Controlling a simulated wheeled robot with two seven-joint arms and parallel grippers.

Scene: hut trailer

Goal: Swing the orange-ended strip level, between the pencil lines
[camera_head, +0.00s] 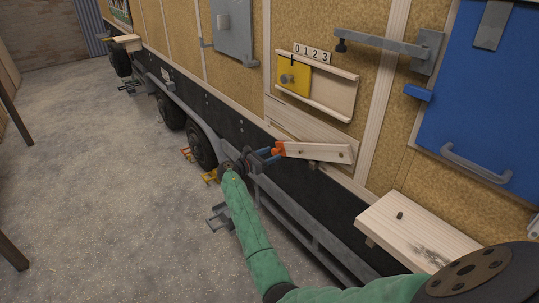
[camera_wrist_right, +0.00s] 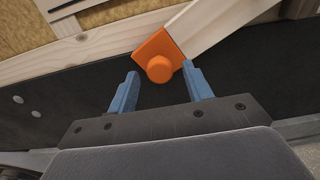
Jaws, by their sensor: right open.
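The pale wooden strip (camera_head: 318,152) is on the trailer's side, with a dark pivot dot near its right end. The wrist view shows the orange end with a round orange knob (camera_wrist_right: 160,69). My right gripper (camera_head: 269,155) is open at the orange end; in the wrist view its blue fingers (camera_wrist_right: 162,75) stand on either side of the knob, with gaps visible. I cannot make out the pencil lines. My left gripper is out of view.
A wooden shelf (camera_head: 405,225) juts out at the lower right. Above are a sliding yellow panel (camera_head: 294,80), a grey latch arm (camera_head: 385,42) and a blue door (camera_head: 490,100). A grey rail and wheels (camera_head: 201,147) run below. The floor (camera_head: 100,190) at left is clear.

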